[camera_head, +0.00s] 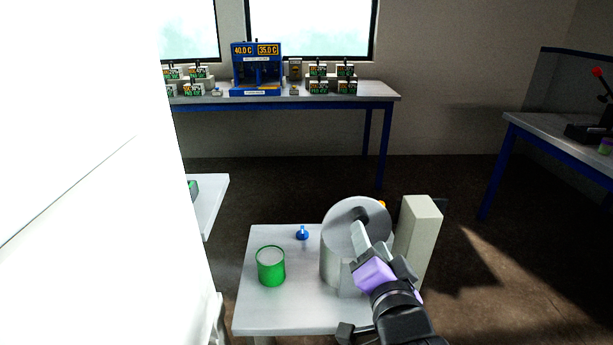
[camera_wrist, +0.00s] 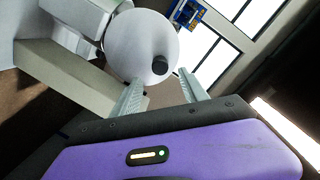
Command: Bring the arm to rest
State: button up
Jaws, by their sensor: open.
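My gripper (camera_head: 360,236) has a purple body and pale fingers. In the head view it is in front of a grey cylindrical bath (camera_head: 334,264) on a small white table (camera_head: 260,318), overlapping its round grey lid (camera_head: 341,215). In the wrist view the fingers (camera_wrist: 159,77) are apart with nothing clearly between them. The lid's pale disc (camera_wrist: 135,42) and dark round knob (camera_wrist: 160,65) show just beyond the tips. I cannot tell whether a finger touches the lid.
A green cup (camera_head: 271,272) and a small blue item (camera_head: 302,233) stand left of the bath. A tall beige block (camera_head: 420,235) is close on its right. A back bench (camera_head: 385,91) holds a blue bath unit (camera_head: 257,72). A large white surface (camera_head: 80,190) fills the left.

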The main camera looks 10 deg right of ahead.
notch_tip(320, 180, up, 4)
jog(key=a+n+t+y, duration=0.1)
jog(key=a+n+t, duration=0.1)
jog(key=n, duration=0.2)
jog(key=s+f+n+g, duration=0.1)
jog(key=s+f, duration=0.4)
jog(key=s, duration=0.8)
jog(key=s+f+n+g+y, duration=0.1)
jog(key=s+f+n, duration=0.2)
jog(key=s, duration=1)
jog(key=s+f+n+g+y, duration=0.1)
jog(key=s+f+n, duration=0.2)
jog(key=s+f, duration=0.5)
jog(key=s, duration=0.5)
jog(key=shift+f, duration=0.2)
